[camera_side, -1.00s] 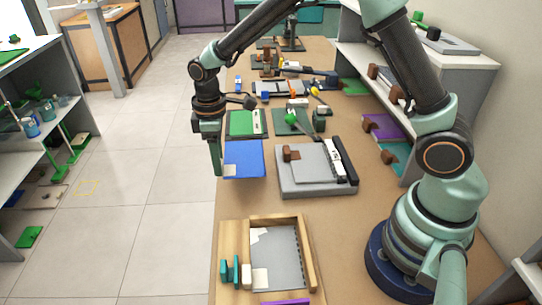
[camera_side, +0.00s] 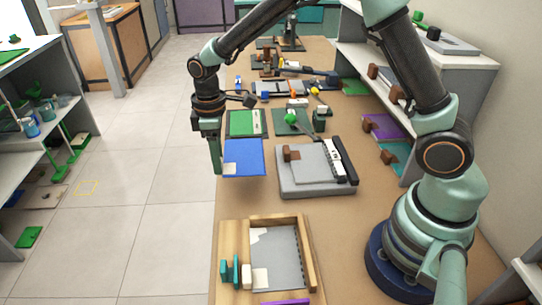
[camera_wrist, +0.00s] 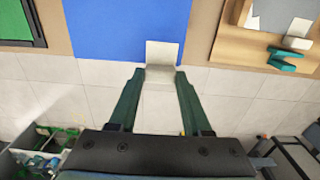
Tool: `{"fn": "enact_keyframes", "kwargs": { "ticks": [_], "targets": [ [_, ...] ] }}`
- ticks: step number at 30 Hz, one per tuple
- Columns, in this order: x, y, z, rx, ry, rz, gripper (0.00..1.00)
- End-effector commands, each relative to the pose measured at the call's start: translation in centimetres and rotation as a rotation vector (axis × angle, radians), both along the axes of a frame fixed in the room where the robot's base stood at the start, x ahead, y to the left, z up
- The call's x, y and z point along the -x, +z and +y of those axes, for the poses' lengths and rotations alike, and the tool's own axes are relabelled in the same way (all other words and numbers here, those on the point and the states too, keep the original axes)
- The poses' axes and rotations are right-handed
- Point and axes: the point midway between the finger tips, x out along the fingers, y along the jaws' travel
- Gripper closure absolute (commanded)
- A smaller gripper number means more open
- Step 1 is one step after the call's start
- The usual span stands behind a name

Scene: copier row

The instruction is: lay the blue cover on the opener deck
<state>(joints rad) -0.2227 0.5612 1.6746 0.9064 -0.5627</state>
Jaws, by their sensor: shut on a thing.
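The blue cover (camera_side: 244,157) is a flat blue sheet with a pale tab (camera_side: 229,169) at its near left corner. My gripper (camera_side: 218,171) is shut on that tab at the table's left edge. In the wrist view my gripper (camera_wrist: 160,73) has its two green fingers on either side of the pale tab (camera_wrist: 162,50), and the blue cover (camera_wrist: 120,25) spreads beyond them. The cover appears to be held above the table. A grey flat machine (camera_side: 312,182) with a brown block and a black-and-white strip lies to its right. I cannot tell for sure which thing is the opener deck.
A wooden tray (camera_side: 309,252) with a grey panel and small teal and cream blocks stands nearer. A green panel (camera_side: 247,122) and a green-knobbed device (camera_side: 292,120) lie beyond the cover. Shelves (camera_side: 430,60) line the right side. Bare table shows between cover and tray.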

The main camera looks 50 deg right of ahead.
Motion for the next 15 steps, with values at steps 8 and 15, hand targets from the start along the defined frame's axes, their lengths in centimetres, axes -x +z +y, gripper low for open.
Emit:
{"fn": "enact_keyframes", "kwargs": {
  "ticks": [8,15],
  "targets": [
    [-0.1,5.8,0.0,-0.001,0.0,-0.007,0.92],
    [0.9,8.9,-1.8,-0.001,-0.004,-0.001,0.92]
  ]
}}
